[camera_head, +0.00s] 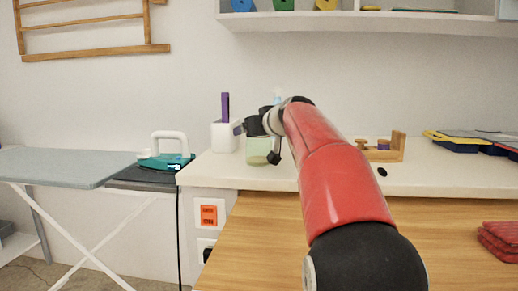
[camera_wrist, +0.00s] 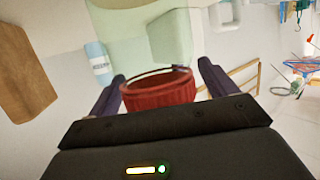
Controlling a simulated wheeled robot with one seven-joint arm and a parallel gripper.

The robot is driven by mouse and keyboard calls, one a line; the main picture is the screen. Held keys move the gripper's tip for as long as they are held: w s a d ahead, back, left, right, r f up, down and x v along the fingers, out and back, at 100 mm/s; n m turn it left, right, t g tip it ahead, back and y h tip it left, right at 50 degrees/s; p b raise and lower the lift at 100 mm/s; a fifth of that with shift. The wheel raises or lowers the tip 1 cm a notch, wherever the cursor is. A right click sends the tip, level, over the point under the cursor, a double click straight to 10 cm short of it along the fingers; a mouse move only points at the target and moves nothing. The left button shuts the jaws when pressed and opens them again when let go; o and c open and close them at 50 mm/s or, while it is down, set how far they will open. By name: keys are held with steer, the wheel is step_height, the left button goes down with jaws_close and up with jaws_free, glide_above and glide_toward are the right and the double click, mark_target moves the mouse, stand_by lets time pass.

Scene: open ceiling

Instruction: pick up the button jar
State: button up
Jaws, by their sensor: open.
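The button jar (camera_head: 258,151) looks pale green and see-through and stands on the white counter, partly hidden behind my gripper. In the wrist view its pale green body (camera_wrist: 140,45) shows beyond a red ribbed round piece (camera_wrist: 158,93), which looks like its lid. My gripper (camera_head: 258,142) is at the top of the jar. In the wrist view my gripper (camera_wrist: 163,72) is open, with one dark finger on each side of the red piece. I cannot tell whether either finger touches it.
A white holder (camera_head: 224,138) with a purple item stands just left of the jar. A pale blue bottle (camera_wrist: 98,62) is close by. A teal iron (camera_head: 166,158) is further left. A wooden stand (camera_head: 397,148) and dark blue trays (camera_head: 465,142) are to the right. A shelf (camera_head: 370,22) hangs above.

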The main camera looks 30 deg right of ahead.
steer(key=c, duration=1.5)
